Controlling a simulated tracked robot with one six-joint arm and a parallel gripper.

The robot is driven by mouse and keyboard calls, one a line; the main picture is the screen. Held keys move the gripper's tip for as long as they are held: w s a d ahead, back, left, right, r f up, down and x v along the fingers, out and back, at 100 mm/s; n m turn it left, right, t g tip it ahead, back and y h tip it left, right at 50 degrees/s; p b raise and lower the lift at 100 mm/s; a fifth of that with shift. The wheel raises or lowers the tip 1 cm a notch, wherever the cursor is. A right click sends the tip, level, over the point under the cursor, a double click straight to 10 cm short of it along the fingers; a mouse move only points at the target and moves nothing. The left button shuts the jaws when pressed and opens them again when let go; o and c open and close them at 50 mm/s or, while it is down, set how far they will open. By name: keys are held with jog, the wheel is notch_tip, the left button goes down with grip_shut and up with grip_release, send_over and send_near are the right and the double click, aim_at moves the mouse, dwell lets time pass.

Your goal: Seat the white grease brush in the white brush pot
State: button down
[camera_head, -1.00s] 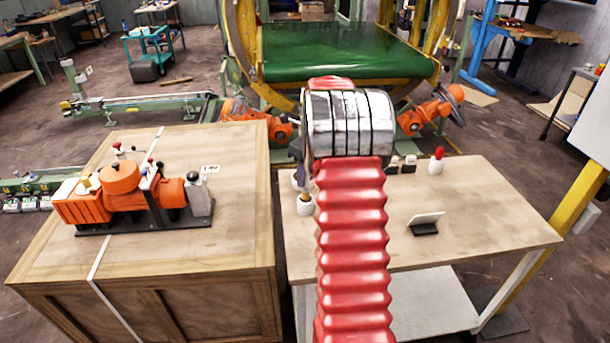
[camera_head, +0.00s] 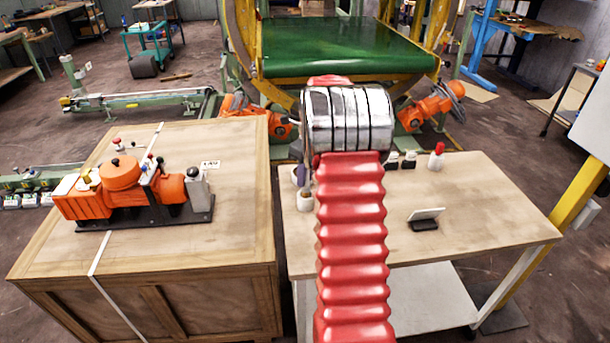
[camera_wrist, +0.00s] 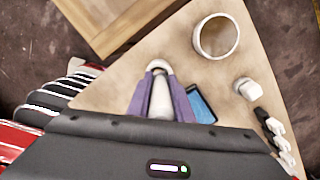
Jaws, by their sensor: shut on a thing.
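In the wrist view, my gripper (camera_wrist: 161,92) has its two purple fingers shut on a slim white piece, which I take as the white grease brush (camera_wrist: 160,103). Its lower end is hidden. A round white pot with a brownish inside, likely the brush pot (camera_wrist: 217,57), stands up and right of the fingers, apart from them. In the head view the likely pot (camera_head: 305,203) stands at the table's left edge, just left of my red arm. My arm hides most of the gripper there.
The light wood table (camera_head: 480,215) bears small bottles (camera_head: 409,160), a red-capped bottle (camera_head: 436,158) and a small stand (camera_head: 425,219). A blue item (camera_wrist: 201,103) lies beside the fingers. A wooden crate (camera_head: 230,240) with an orange machine (camera_head: 120,175) is at left.

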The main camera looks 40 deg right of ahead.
jog(key=shift+f, duration=1.5)
jog(key=c, duration=1.5)
grip_release()
jog(key=shift+r, duration=0.15)
jog(key=r, duration=0.4)
jog(key=s+r, duration=0.1)
jog(key=r, duration=0.8)
jog(key=shift+s+d, duration=0.2)
jog(key=shift+s, duration=0.05)
jog(key=shift+r, duration=0.2)
